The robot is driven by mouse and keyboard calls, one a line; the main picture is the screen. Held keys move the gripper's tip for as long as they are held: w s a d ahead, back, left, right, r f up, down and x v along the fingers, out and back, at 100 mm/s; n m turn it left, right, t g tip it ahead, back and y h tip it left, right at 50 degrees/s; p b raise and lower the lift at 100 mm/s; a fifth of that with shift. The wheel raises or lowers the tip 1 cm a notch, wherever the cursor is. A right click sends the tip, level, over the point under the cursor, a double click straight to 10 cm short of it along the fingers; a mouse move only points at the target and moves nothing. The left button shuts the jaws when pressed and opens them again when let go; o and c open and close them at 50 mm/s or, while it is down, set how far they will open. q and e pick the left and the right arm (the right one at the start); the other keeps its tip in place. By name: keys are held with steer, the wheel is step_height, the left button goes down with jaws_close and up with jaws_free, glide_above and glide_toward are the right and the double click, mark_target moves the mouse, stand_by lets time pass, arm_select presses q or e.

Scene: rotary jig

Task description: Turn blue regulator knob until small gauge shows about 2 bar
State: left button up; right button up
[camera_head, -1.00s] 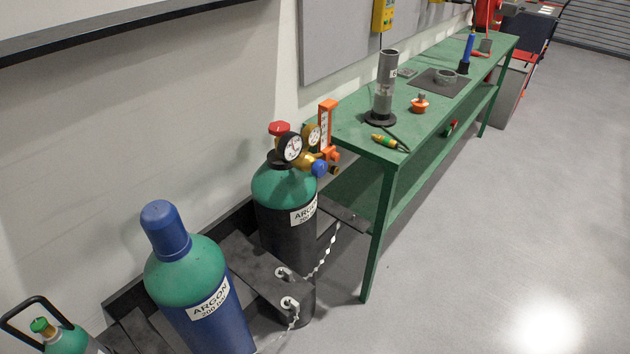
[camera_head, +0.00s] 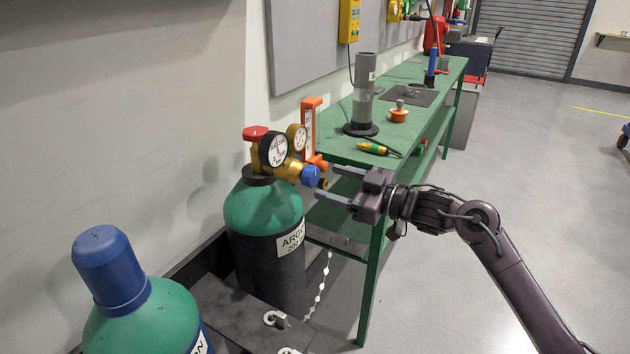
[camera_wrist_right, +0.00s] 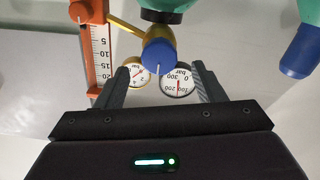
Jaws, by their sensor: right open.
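The blue regulator knob (camera_head: 311,176) sticks out of the brass regulator (camera_head: 290,171) on the green-and-black argon cylinder (camera_head: 264,215). My right gripper (camera_head: 324,181) is open and empty, its fingertips just short of the knob. In the right wrist view the knob (camera_wrist_right: 159,56) sits centred between the two fingers, with no contact visible. The small gold-rimmed gauge (camera_head: 297,137) shows in the wrist view too (camera_wrist_right: 137,76); its needle is too small to read surely. The larger black-rimmed gauge (camera_head: 274,149) is beside it. My left gripper is not in view.
The orange flowmeter (camera_head: 309,128) stands close behind the regulator. The green bench (camera_head: 340,148) is behind my right gripper, with a grey tube stand (camera_head: 364,95) on it. A blue-capped cylinder (camera_head: 140,310) is in front at left. The floor at right is clear.

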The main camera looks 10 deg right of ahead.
mark_target(316, 177)
steer(key=x, duration=0.4)
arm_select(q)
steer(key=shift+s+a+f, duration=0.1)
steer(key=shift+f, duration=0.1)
arm_select(e)
steer(key=shift+w+a, duration=0.2)
steer(key=shift+a, duration=0.1)
steer(key=shift+c, duration=0.4)
